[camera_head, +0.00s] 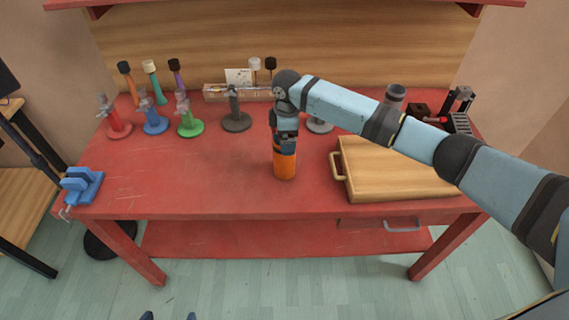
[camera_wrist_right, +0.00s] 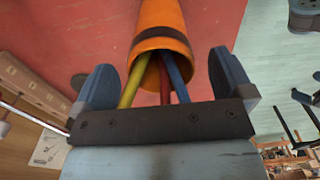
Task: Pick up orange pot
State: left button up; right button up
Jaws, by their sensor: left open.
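The orange pot (camera_head: 284,167) stands on the red workbench (camera_head: 230,190) near the middle. In the right wrist view the pot (camera_wrist_right: 160,22) has a dark band near its rim and holds a yellow, a red and a blue stick (camera_wrist_right: 177,80). My right gripper (camera_head: 284,146) points down at the top of the pot. In the right wrist view its fingers (camera_wrist_right: 162,82) are apart, one on each side of the sticks and the pot's mouth, with gaps to the pot. Only the two fingertips of my left gripper (camera_head: 168,317) show at the bottom edge of the head view, apart and empty.
A wooden box (camera_head: 395,170) with a handle stands right of the pot. Several coloured stands, including a green one (camera_head: 190,125), line the back left. A blue vise (camera_head: 82,185) sits at the left front corner. The bench front left of the pot is clear.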

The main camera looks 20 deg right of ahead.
jog(key=c, duration=1.3)
jog(key=shift+r, duration=0.1)
